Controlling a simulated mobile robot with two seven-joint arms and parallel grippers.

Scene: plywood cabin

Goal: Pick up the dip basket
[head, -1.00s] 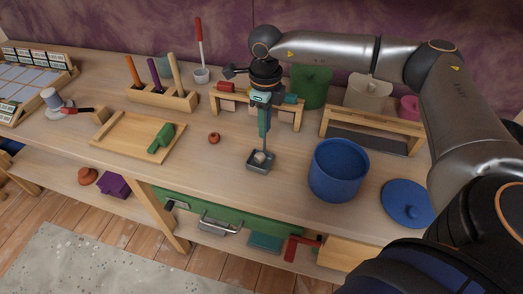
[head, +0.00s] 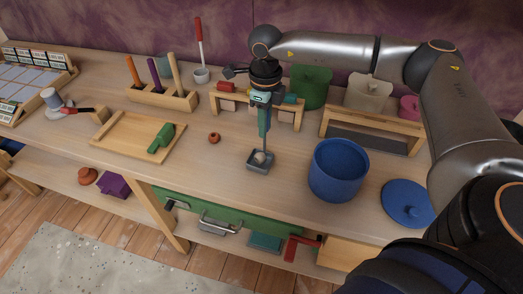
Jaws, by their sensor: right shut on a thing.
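The dip basket (head: 260,163) is a small dark grey square tray with a thin upright handle and a pale lump in it. It sits on or just above the wooden bench, left of the blue pot; I cannot tell which. My right gripper (head: 265,108) points down over it from above and is shut on its handle, around the teal upper part. The fingertips partly hide the handle. The blue pot (head: 337,172) stands open to the right of the basket. My left gripper is not in view.
A blue lid (head: 407,203) lies right of the pot. A small wooden rack (head: 299,114) stands close behind my gripper. A wooden tray (head: 118,140) with a green block (head: 161,138) is at left. A small red-brown ball (head: 214,138) lies between tray and basket.

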